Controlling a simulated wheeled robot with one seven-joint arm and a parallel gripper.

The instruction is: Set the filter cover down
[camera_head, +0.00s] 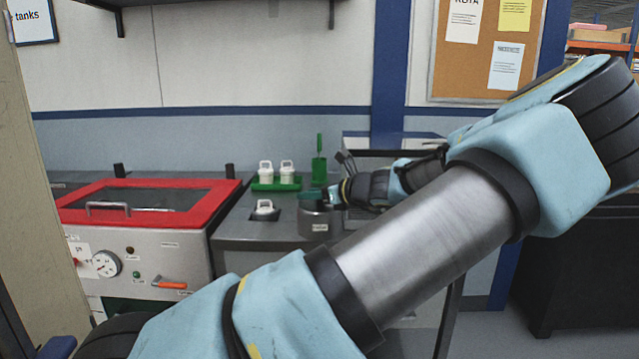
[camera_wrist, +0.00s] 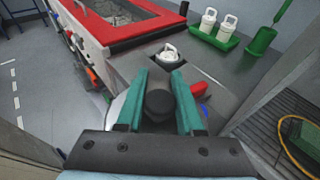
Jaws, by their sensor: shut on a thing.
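My gripper (camera_head: 312,196) is over the grey bench, and its teal fingers also show in the wrist view (camera_wrist: 159,95). The fingers are shut on a dark round knob (camera_wrist: 158,104), which I take to be the knob of the filter cover. A grey round rim shows partly below the fingers; the rest is hidden by them. In the head view a labelled metal cylinder (camera_head: 318,222) is right under my fingers. I cannot tell whether it is the cover or a body beneath it, nor whether it touches the bench.
A white handled piece (camera_head: 264,208) sits in a dark square on the bench (camera_head: 240,230). Behind it, a green tray (camera_head: 276,185) holds two similar white pieces. A tall green item (camera_head: 319,162) stands at the back. A red-lidded machine (camera_head: 150,200) adjoins on the left.

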